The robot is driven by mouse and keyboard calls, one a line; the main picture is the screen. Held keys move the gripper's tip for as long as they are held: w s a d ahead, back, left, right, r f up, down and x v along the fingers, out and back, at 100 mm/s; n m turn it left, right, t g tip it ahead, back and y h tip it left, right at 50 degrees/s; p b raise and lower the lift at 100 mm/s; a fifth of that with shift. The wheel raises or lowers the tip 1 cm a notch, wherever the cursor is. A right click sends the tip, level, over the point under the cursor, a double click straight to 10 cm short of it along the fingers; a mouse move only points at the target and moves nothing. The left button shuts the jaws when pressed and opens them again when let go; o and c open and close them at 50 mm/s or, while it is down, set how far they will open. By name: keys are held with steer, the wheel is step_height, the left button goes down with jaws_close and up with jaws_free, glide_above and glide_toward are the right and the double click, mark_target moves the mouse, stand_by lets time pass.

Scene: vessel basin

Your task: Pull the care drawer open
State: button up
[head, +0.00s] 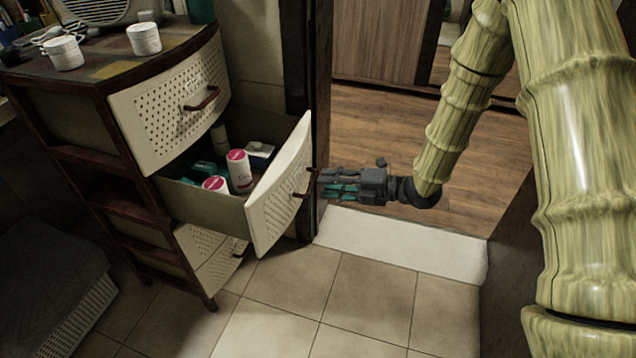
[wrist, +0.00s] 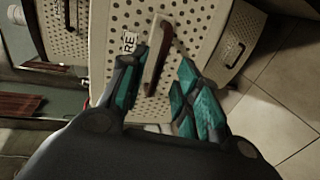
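The care drawer (head: 281,188) is the middle drawer of the cabinet and stands pulled well out, its cream perforated front turned toward the doorway. Its curved handle (head: 304,184) is on the front's outer face. In the wrist view the handle (wrist: 158,60) lies between my fingers, beside a label (wrist: 130,42) on which "RE" shows. My gripper (head: 325,184) is at the handle, one finger on each side. In the wrist view my gripper (wrist: 160,70) is parted, with a gap between handle and right finger; whether the left finger touches is unclear.
White bottles with pink lids (head: 239,170) and a small box (head: 259,153) are in the drawer. The upper drawer (head: 175,105) is shut. A lower drawer (head: 213,262) sits below. Cups (head: 144,39) stand on the cabinet top. Tiled floor (head: 350,295) in front is clear.

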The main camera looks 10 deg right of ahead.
steer(key=v, duration=0.7)
steer(key=shift+s+d, duration=0.1)
steer(key=shift+d, duration=0.05)
steer(key=s+f+m+h, duration=0.4)
steer(key=f+m, duration=0.4)
steer(key=f, duration=0.2)
steer(key=s+f+m+h, duration=0.3)
steer(key=f+m, duration=0.4)
steer(key=f, duration=0.2)
steer(key=s+d+f+m+g+h, duration=0.2)
steer(key=s+f+m, duration=0.3)
steer(key=s, duration=0.5)
steer(key=s+d+f+m+g+h, duration=0.2)
steer(key=s+f+m+g+h, duration=0.15)
steer(key=s+m, duration=0.4)
steer(key=s+d+f+m+g+h, duration=0.15)
steer(key=s+f+m, duration=0.25)
steer(key=s, duration=0.7)
step_height(320, 180, up, 24)
steer(key=p, duration=2.5)
steer(key=shift+w, duration=0.1)
